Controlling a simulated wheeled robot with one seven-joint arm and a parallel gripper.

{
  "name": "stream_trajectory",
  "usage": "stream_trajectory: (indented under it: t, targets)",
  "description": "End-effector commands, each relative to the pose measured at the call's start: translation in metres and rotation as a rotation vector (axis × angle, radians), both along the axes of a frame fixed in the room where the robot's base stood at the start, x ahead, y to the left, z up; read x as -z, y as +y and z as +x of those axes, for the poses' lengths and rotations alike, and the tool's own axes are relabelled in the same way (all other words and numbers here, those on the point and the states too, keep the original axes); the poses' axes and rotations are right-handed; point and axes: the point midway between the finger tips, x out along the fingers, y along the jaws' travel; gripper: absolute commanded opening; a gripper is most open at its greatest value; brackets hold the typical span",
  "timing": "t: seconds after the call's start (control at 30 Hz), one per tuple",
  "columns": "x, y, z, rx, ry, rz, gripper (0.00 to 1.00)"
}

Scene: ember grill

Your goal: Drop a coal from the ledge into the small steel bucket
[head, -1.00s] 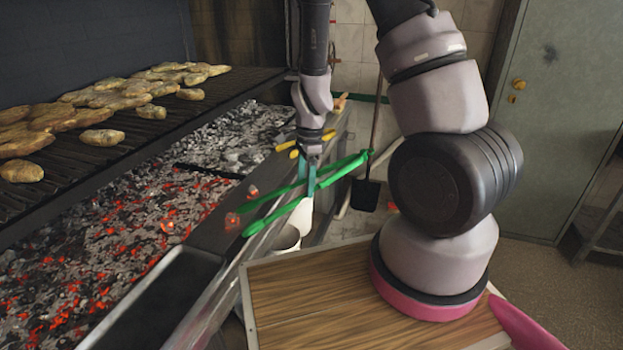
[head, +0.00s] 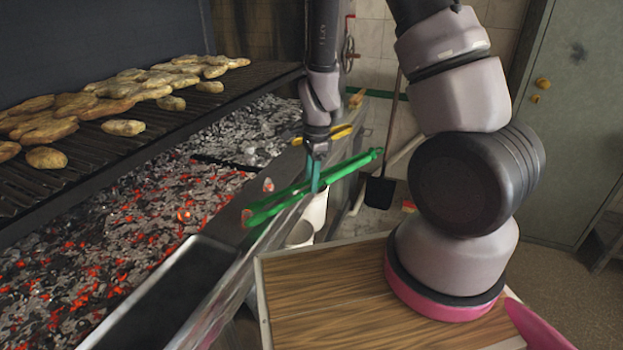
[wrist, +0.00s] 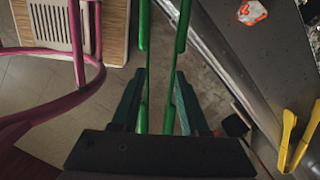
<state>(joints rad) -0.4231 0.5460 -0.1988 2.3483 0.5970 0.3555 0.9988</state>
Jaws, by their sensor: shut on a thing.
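My gripper (head: 315,178) is shut on green tongs (head: 345,170), which also run between its fingers (wrist: 159,92) in the wrist view. The tongs' two arms lie close together, their tips at the ledge (head: 222,226) at lower left. One glowing coal (head: 268,184) lies on the ledge, apart from the tongs; it shows in the wrist view (wrist: 252,12). Another coal (head: 246,214) is at the tongs' tips; I cannot tell whether it is pinched. The small steel bucket (head: 299,236) stands below the tongs, right of the ledge, partly hidden by its edge.
A white container (head: 316,213) stands behind the bucket. Yellow tongs (head: 340,132) lie farther back along the ledge. Glowing embers (head: 110,235) fill the bed at left, under a grate with food (head: 45,158). A wooden board (head: 330,285) is in front.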

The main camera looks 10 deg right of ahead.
Motion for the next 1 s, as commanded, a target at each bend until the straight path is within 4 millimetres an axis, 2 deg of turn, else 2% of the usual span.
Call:
stream_trajectory:
  t: [0.17, 0.67, 1.0]
  targets:
    - [-0.004, 0.0, 0.001, 0.0, -0.002, 0.0, 0.0]
    - [-0.042, 0.001, 0.001, -0.002, -0.002, 0.001, 0.0]
    - [-0.045, 0.0, 0.0, 0.001, 0.0, 0.0, 0.0]
